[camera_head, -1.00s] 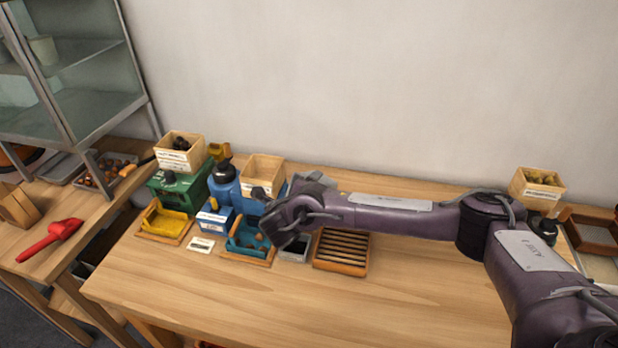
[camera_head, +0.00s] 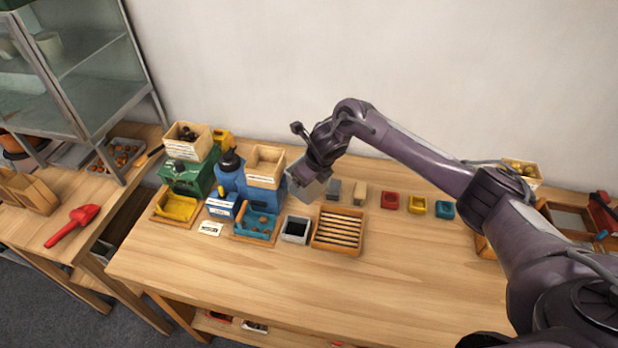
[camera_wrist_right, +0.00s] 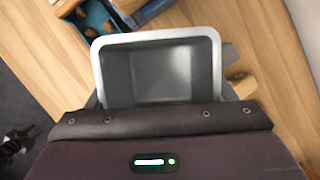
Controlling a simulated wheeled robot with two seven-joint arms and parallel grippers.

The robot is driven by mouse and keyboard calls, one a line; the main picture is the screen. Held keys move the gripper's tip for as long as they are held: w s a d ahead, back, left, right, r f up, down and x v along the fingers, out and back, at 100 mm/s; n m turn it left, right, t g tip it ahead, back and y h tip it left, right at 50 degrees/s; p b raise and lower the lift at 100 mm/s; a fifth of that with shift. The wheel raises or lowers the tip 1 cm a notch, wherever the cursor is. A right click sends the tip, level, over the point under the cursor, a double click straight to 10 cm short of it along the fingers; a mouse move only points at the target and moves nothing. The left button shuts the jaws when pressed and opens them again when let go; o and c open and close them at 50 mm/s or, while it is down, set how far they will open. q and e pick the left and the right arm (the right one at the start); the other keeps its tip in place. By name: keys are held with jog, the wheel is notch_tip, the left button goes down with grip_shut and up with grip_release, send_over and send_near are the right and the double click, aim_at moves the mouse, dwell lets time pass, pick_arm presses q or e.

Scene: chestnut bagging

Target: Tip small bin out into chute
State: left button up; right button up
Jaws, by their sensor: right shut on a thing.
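A small grey bin (camera_head: 309,187) is held by my right gripper (camera_head: 318,168) above the table, right of the blue machine (camera_head: 232,180). In the right wrist view the bin (camera_wrist_right: 160,72) has a pale rim and its grey inside looks empty. The fingers are mostly hidden in both views. A wooden hopper box (camera_head: 266,166) sits on the blue machine, and a blue tray (camera_head: 254,225) with a few brown chestnuts lies in front. I cannot tell which part is the chute.
A grey square container (camera_head: 295,229) and a slatted wooden rack (camera_head: 338,230) stand near the held bin. Small red (camera_head: 390,200), yellow (camera_head: 417,205) and teal (camera_head: 445,209) pieces stand to the right. A green machine (camera_head: 187,177) is at the left. The front table is clear.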

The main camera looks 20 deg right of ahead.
jog(key=shift+s+a+r+y, duration=0.15)
jog(key=shift+r+y, duration=0.15)
jog(key=shift+r, duration=0.1)
jog(key=s+a+r, duration=0.2)
jog(key=s+r, duration=0.3)
jog(key=r, duration=0.1)
jog(key=shift+s+r, duration=0.25)
jog(key=shift+r, duration=0.05)
jog(key=shift+d, duration=0.1)
